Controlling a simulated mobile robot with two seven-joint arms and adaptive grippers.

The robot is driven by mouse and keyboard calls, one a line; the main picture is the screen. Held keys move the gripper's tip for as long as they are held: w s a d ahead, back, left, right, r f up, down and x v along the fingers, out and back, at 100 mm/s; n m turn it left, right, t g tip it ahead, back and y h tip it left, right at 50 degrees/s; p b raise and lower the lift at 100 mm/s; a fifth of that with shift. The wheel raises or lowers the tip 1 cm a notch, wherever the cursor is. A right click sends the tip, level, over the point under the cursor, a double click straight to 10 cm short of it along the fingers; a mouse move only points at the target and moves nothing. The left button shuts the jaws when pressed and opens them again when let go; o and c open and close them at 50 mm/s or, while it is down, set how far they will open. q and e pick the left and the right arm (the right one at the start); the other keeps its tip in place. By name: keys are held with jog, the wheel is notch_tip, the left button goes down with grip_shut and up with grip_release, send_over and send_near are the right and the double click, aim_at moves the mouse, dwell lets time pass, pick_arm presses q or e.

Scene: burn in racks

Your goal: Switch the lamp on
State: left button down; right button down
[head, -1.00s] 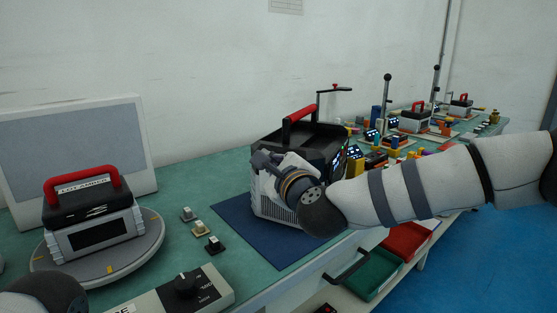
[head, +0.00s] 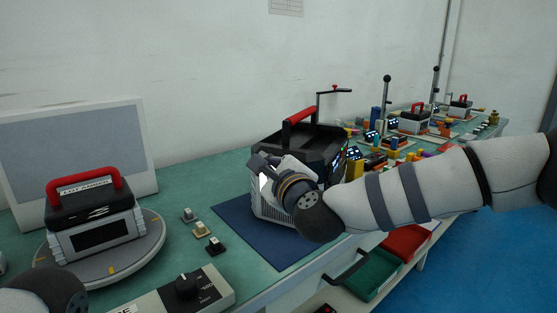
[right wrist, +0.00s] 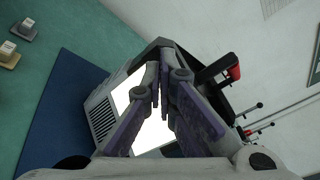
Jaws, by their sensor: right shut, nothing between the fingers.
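The lamp is a grey and black box with a red top handle (head: 300,115). Its body (head: 275,207) stands upright on a blue mat, and its front panel shines bright white behind my right gripper (head: 262,165). In the right wrist view the lit white panel (right wrist: 152,132) shows around and between the fingers. There my right gripper (right wrist: 162,85) is shut and empty, its tips at or close to the lamp's front; whether they touch it is unclear. The gripper hides part of the front. A part of my left arm shows at the bottom left, its gripper out of view.
A similar box with a red handle (head: 93,235) sits on a grey round turntable (head: 140,254) at left. Small switches (head: 202,230) and a control box with a dark knob (head: 205,290) lie in front. Green (head: 372,280) and red bins hang below the table edge.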

jog(key=shift+f, duration=0.1)
